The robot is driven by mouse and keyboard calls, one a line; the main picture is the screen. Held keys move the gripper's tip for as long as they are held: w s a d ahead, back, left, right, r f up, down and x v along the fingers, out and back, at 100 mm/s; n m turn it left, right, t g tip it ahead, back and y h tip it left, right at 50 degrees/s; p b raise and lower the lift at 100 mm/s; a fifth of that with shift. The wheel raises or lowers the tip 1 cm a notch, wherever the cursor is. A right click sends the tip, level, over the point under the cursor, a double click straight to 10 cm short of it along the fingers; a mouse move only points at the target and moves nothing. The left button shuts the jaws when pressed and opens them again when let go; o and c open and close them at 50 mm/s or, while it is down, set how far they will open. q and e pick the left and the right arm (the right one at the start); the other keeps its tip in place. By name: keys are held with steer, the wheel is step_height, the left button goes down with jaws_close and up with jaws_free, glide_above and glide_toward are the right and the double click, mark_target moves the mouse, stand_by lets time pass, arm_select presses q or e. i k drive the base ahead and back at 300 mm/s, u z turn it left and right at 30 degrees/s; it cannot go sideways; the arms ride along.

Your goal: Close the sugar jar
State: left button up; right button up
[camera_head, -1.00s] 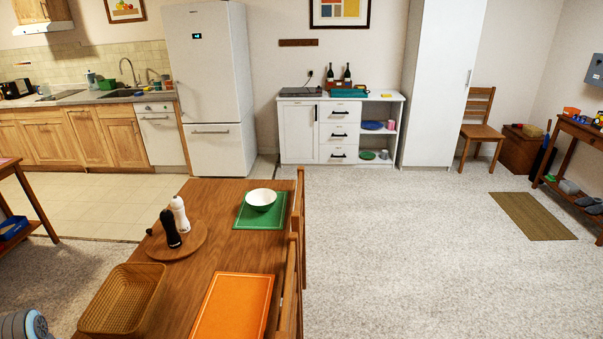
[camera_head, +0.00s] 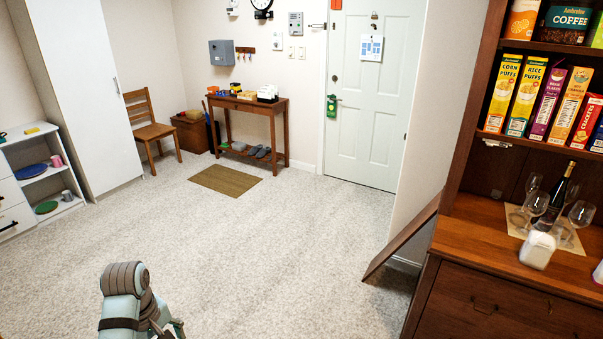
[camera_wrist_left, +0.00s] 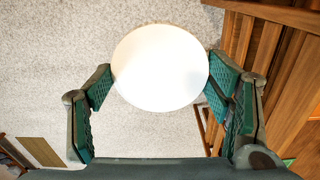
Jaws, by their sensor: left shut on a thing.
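My left gripper (camera_wrist_left: 160,92) is shut on a round white disc (camera_wrist_left: 160,66), which looks like a lid, with one finger pad on each side of it. In the head view part of my left arm shows at the bottom left; the disc is not visible there. A small white jar-like container (camera_head: 538,250) stands on the hutch counter (camera_head: 480,240) at the right, well away from the arm. It may be the sugar jar; I cannot read a label or tell whether its top is open. My right gripper is not in view.
Wine glasses (camera_head: 535,203) and a dark bottle (camera_head: 555,205) stand behind the white container. Cereal boxes (camera_head: 525,95) fill the shelf above. A slanted brown panel (camera_head: 403,238) juts out left of the hutch. The carpet (camera_head: 270,230) in front is clear.

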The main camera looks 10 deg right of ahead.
mark_target(544, 239)
steer(key=z, duration=1.3)
steer(key=i, duration=1.65)
